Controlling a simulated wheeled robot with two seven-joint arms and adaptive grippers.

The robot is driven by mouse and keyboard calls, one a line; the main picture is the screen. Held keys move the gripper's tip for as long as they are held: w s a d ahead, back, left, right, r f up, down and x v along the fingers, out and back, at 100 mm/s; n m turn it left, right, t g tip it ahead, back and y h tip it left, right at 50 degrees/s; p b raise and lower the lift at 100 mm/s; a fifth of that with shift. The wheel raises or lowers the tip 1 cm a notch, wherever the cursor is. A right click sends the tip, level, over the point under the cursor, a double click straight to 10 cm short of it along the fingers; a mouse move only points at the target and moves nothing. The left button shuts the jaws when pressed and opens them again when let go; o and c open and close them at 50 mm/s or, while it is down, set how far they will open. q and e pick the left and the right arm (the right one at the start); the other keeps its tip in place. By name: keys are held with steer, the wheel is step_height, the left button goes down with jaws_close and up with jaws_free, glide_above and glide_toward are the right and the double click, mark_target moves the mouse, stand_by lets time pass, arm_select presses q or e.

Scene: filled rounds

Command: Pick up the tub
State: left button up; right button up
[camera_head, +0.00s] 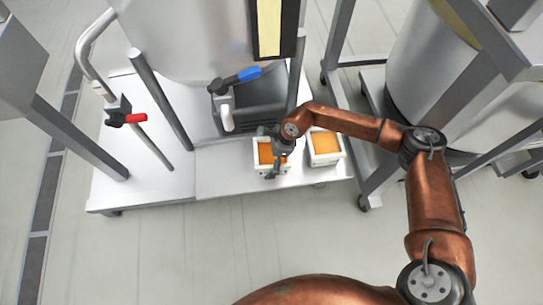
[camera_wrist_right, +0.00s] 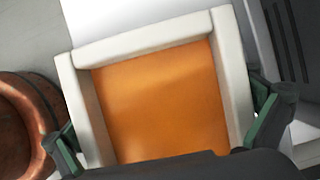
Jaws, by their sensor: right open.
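Two white square tubs with orange filling stand on the metal platform (camera_head: 160,190). The left tub (camera_head: 264,153) is partly hidden behind my right gripper (camera_head: 277,163); the right tub (camera_head: 325,147) stands just beside it. In the right wrist view a tub's white rim (camera_wrist_right: 150,40) and smooth orange filling (camera_wrist_right: 165,100) fill the middle. My right gripper also shows there (camera_wrist_right: 163,133), open, with one green-padded finger on each side of the tub. I cannot tell whether the fingers touch its walls. My left gripper is not in view.
A dark box-shaped basin (camera_head: 262,108) sits behind the tubs, under a blue-handled valve (camera_head: 240,78). A red-handled valve (camera_head: 128,119) is at left. A metal frame with a large drum (camera_head: 425,65) stands at right.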

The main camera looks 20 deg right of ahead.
steer(key=shift+f, duration=0.15)
steer(key=shift+s+f, duration=0.1)
steer(key=shift+s, duration=0.05)
steer(key=c, duration=1.6)
steer(key=shift+c, duration=1)
